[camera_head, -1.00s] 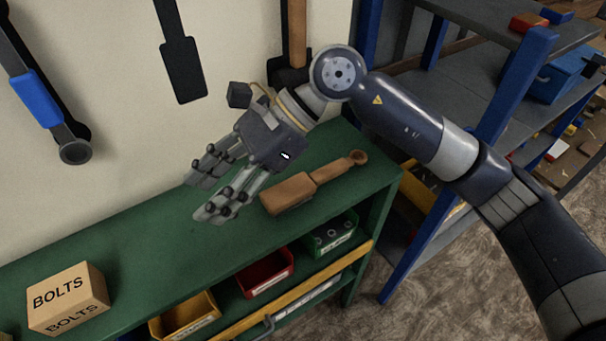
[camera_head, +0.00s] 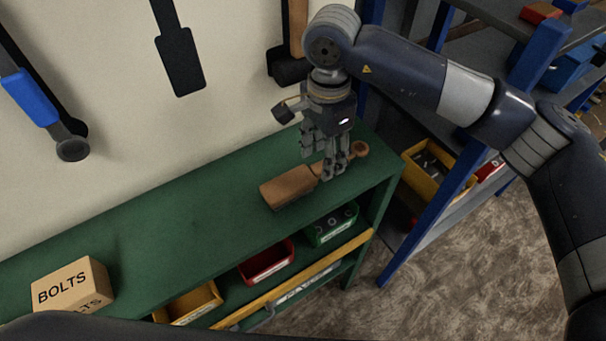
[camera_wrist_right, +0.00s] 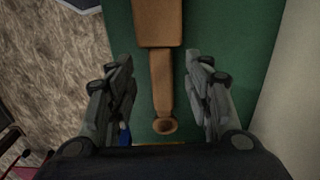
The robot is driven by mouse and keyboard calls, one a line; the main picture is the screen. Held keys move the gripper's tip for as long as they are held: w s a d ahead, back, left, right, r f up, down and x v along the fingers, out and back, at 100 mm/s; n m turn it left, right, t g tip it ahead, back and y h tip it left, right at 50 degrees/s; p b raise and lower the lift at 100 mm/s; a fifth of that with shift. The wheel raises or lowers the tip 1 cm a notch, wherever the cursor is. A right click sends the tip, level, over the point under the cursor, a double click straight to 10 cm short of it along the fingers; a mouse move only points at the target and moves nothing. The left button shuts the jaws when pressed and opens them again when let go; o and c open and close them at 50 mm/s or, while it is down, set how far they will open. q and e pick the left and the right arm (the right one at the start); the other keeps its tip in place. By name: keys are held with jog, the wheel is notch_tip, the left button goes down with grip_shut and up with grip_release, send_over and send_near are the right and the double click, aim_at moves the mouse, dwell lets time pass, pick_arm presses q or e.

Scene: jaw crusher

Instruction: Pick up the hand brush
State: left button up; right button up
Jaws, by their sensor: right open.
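The hand brush (camera_head: 290,187) is brown and lies on the green shelf top, its wide head to the left and its handle running to a ringed end at the right. My right gripper (camera_head: 332,174) points down over the handle and hides part of it. In the right wrist view the brush handle (camera_wrist_right: 162,85) runs between the two open fingers of my right gripper (camera_wrist_right: 162,92), with a gap on each side. The wide brush head (camera_wrist_right: 158,22) is at the top of that view. My left gripper is not seen.
A BOLTS box (camera_head: 72,285) stands on the green shelf top (camera_head: 190,225) at the left. Red (camera_head: 267,262) and green (camera_head: 331,226) bins sit below. Tools hang on the wall behind. A blue-framed rack (camera_head: 430,220) stands at the right.

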aim_at(321, 165)
notch_tip(321, 165, down, 4)
jog(key=shift+s+a+r+p, duration=0.15)
jog(key=shift+r+p, duration=0.1)
jog(key=shift+p, duration=0.7)
jog(key=shift+f, duration=0.5)
jog(key=c, duration=0.9)
jog(key=shift+r, duration=0.1)
jog(key=shift+r+b, duration=0.5)
notch_tip(321, 165, up, 2)
jog(key=shift+r+b, duration=0.15)
jog(key=shift+b, duration=0.7)
jog(key=s+r+b, duration=0.1)
jog(key=s+b, duration=0.3)
jog(key=s, duration=1.1)
jog(key=shift+s+d+r+b, duration=0.3)
jog(key=shift+s+b, duration=0.1)
